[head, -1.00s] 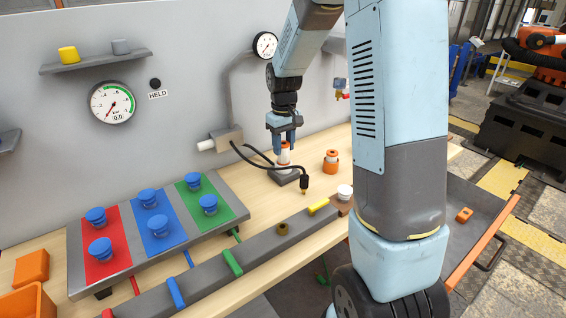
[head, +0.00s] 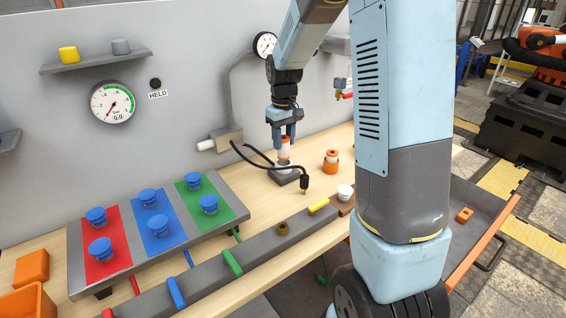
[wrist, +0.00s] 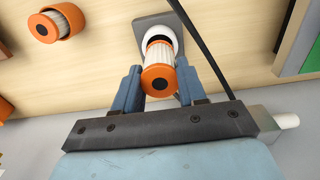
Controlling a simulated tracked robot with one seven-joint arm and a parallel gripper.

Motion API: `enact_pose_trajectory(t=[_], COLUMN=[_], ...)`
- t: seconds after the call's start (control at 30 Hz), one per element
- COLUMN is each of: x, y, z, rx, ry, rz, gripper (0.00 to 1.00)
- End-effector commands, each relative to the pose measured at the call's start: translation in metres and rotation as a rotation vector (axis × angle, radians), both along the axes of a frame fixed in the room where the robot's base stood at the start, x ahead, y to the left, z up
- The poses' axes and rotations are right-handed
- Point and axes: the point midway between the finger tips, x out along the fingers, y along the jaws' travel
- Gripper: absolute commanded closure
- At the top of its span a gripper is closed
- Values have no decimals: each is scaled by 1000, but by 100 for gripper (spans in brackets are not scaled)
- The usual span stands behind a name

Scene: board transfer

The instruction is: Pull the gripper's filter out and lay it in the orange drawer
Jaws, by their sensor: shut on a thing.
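My gripper (head: 285,138) is shut on a filter (wrist: 158,68) with an orange end cap and a white pleated body. In the wrist view the filter stands between the two blue fingers, over the white socket (wrist: 165,27) on a grey base (head: 284,176). The socket's dark opening shows beside the filter's far end; I cannot tell whether that end is fully clear of it. The open drawer (head: 497,234) with an orange front edge is at the right, partly behind my arm. An orange piece (head: 464,215) lies in it.
Another filter in an orange holder (head: 331,161) stands right of the socket, also in the wrist view (wrist: 57,22). A black hose (head: 262,158) curves close by the socket. A grey rail (head: 205,276) and a panel of blue knobs (head: 150,222) lie at the left front.

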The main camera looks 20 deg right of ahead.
Motion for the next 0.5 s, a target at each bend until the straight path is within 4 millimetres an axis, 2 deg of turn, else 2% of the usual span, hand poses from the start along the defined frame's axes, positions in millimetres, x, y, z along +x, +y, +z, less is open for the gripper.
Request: enact_pose_trajectory(t=[0.5], x=[0], y=[0], z=[33], rx=[0], ry=[0], rz=[0], gripper=[90])
